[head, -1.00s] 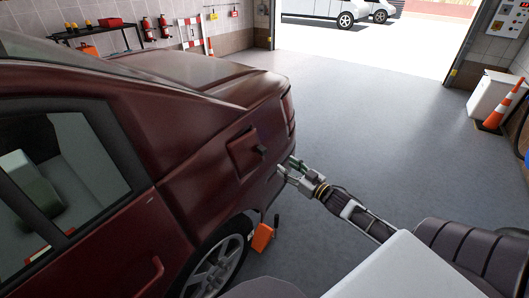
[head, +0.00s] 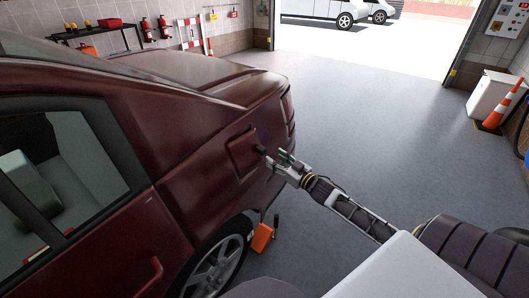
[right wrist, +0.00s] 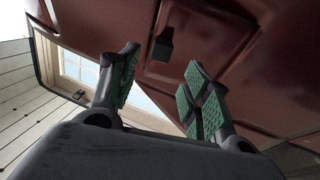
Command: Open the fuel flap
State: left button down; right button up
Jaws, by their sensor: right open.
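The fuel flap (head: 243,150) is a dark red square panel on the rear side of the dark red car, above the rear wheel. It looks closed, with a small dark tab (head: 261,149) at its right edge. The tab also shows in the right wrist view (right wrist: 163,46), ahead of and between the fingers. My right gripper (head: 281,160) is open and empty, just to the right of the tab, and appears apart from it. Its green-padded fingers show in the right wrist view (right wrist: 158,90). My left gripper is not in view.
The car body (head: 165,110) fills the left side. An orange jack or chock (head: 262,238) sits on the floor by the rear wheel (head: 216,265). Open grey floor (head: 370,130) lies right of the car. A traffic cone (head: 503,104) and white bin (head: 491,95) stand far right.

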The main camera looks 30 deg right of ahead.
aim_at(264, 151)
jog(key=shift+w+a+b, duration=0.1)
jog(key=shift+w+a, duration=0.1)
jog(key=shift+w, duration=1.05)
jog(key=shift+w+a+b, duration=0.1)
jog(key=shift+w+a, duration=0.15)
jog(key=shift+w, duration=0.95)
jog(key=shift+w+a+b, duration=0.1)
jog(key=shift+w+a, duration=0.1)
jog(key=shift+w, duration=1.05)
jog(key=shift+c, duration=0.5)
grip_shut()
